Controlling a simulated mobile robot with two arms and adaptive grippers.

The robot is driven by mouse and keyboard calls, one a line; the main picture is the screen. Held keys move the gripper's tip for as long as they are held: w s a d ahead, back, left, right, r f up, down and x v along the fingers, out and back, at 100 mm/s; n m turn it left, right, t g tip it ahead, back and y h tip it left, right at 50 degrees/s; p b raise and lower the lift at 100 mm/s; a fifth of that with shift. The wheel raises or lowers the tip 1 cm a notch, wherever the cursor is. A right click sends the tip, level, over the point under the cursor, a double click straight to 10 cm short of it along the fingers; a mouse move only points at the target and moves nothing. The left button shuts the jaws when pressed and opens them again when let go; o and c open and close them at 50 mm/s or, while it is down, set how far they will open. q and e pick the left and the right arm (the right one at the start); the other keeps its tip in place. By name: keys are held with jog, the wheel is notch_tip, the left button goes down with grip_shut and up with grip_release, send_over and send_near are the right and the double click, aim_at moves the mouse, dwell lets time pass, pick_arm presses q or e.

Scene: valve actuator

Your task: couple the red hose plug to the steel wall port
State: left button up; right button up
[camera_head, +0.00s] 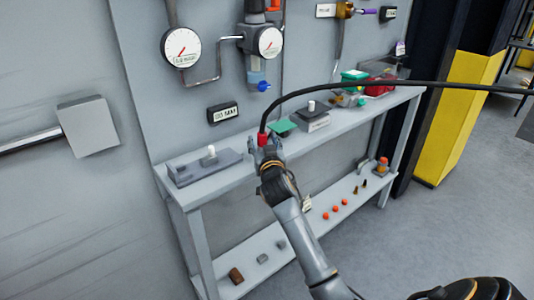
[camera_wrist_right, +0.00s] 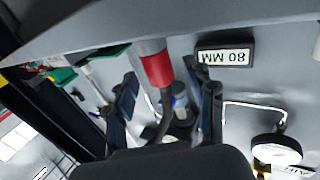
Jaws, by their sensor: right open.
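The red hose plug (camera_head: 262,139) is near the front of the grey bench, with a black hose (camera_head: 350,88) arching from it to the right. My right gripper (camera_head: 265,148) is at the plug. In the right wrist view, the red plug (camera_wrist_right: 156,70) with a pale steel end shows between and beyond the spread fingers of my right gripper (camera_wrist_right: 168,100). The gripper is open, and I cannot tell whether a finger touches the plug. I cannot pick out the steel wall port for certain. My left gripper is not in view.
The bench (camera_head: 205,190) holds a grey block with a white peg (camera_head: 205,165), a second pegged block (camera_head: 313,117) and coloured items at the right. Gauges (camera_head: 181,47) and a black label plate (camera_head: 223,112) are on the wall. A lower shelf (camera_head: 300,232) holds small parts.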

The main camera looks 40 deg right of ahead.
jog(key=v, duration=0.8)
